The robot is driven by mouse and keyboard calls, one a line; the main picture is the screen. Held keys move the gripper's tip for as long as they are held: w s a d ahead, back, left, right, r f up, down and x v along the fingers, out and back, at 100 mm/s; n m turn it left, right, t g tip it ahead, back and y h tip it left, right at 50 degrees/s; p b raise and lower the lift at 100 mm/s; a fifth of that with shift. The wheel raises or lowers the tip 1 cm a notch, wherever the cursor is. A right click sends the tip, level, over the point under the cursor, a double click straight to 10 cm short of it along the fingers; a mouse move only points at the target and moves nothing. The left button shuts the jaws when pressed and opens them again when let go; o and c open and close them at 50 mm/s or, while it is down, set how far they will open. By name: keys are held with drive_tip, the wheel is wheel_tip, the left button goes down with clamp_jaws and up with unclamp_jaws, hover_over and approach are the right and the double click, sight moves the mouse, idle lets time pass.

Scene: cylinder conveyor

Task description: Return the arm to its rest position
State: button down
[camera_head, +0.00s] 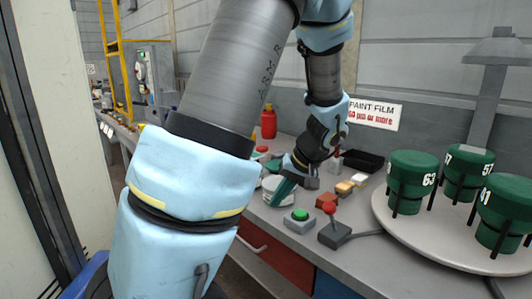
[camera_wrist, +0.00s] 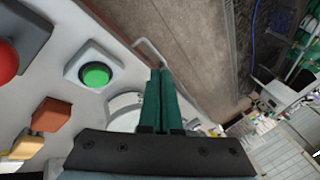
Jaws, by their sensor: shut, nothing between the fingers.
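My arm reaches from the top of the head view down over the workbench. My gripper (camera_head: 285,190) has green fingers and is low over the bench, near a white round container (camera_head: 272,188). In the wrist view the two green fingers of my gripper (camera_wrist: 161,75) lie side by side, shut with nothing between them. The white round container (camera_wrist: 125,105) shows partly behind the fingers in that view. I cannot tell whether the fingertips touch anything.
A green button (camera_head: 299,214) and a red-knobbed joystick (camera_head: 332,228) are on the bench. Small coloured blocks (camera_head: 344,187) and a black tray (camera_head: 363,160) lie behind. Green numbered cylinders (camera_head: 412,178) stand on a round turntable (camera_head: 400,225) at right. A red bottle (camera_head: 268,123) stands farther back.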

drive_tip(key=s+a+m+g+h, duration=0.1)
drive_tip(key=s+a+h, duration=0.4)
drive_tip(key=s+a, duration=0.4)
drive_tip(key=shift+s+a, duration=0.2)
drive_tip(key=shift+a, duration=0.15)
idle(0.3)
idle(0.8)
